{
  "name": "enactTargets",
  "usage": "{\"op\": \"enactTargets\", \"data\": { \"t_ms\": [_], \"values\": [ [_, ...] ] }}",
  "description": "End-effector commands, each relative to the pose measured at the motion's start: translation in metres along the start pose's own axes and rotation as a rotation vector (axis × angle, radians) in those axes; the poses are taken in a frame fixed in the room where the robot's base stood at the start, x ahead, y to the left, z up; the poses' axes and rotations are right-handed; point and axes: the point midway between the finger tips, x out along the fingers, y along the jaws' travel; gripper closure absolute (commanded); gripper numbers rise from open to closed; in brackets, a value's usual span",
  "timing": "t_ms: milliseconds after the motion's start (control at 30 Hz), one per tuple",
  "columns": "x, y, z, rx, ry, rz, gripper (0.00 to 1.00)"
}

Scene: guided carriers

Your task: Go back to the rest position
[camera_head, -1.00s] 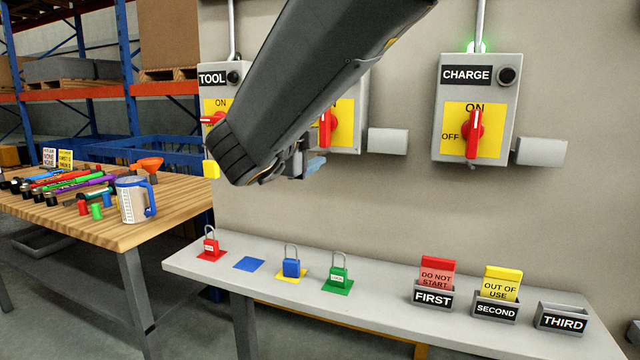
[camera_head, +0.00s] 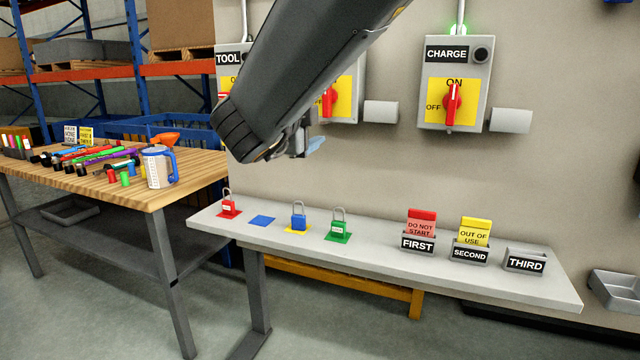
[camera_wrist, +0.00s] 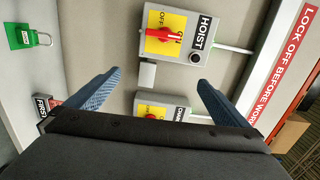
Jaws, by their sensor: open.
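My arm reaches in from the top of the head view, and my gripper (camera_head: 301,141) is partly hidden behind its links. In the wrist view my gripper (camera_wrist: 160,92) is open, its two blue fingers spread with nothing between them. Ahead of it on the wall are the HOIST box (camera_wrist: 178,36), with a red handle, and the CHARGE box (camera_wrist: 163,106) below it in that picture. In the head view the CHARGE box (camera_head: 454,83) has its red handle upright and a green light above. The TOOL box (camera_head: 229,60) is partly covered by my arm.
A grey shelf (camera_head: 380,254) holds red, blue and green padlocks (camera_head: 339,230) on coloured squares; one blue square (camera_head: 262,220) is bare. The FIRST (camera_head: 418,244) and SECOND (camera_head: 469,254) holders carry tags; the THIRD holder (camera_head: 525,262) is empty. A wooden workbench (camera_head: 150,197) stands left.

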Motion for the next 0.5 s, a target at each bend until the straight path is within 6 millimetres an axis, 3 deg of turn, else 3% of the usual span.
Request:
{"op": "enactTargets", "data": {
  "t_ms": [267, 500],
  "values": [
    [0.019, 0.025, -0.002, -0.146, -0.114, 0.041, 0.0],
    [0.027, 0.069, -0.004, -0.363, -0.29, 0.117, 0.0]
  ]
}}
